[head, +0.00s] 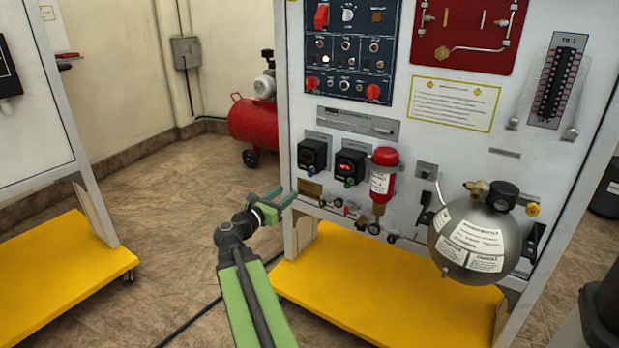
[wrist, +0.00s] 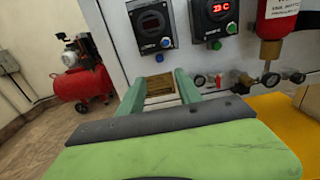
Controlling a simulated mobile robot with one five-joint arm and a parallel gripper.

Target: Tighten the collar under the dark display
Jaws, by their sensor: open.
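The dark display (head: 312,154) is the left of two black square units on the panel; its screen shows no lit digits. It also shows in the wrist view (wrist: 150,21). A small blue round part, which looks like the collar (wrist: 167,42), sits at its lower edge. How tight it is cannot be told. My gripper (head: 285,197) is open and empty, in front of the panel's left edge, below and left of the dark display. In the wrist view its two green fingers (wrist: 158,85) stand apart below the display, with the collar above them and not touched.
Right of it is a display with lit red digits (wrist: 217,12) and a green part (wrist: 216,44). A red cylinder (head: 383,175), small gauges (head: 374,228) and a grey sphere (head: 468,240) are further right. A yellow base (head: 350,285) juts out below. Open floor lies left.

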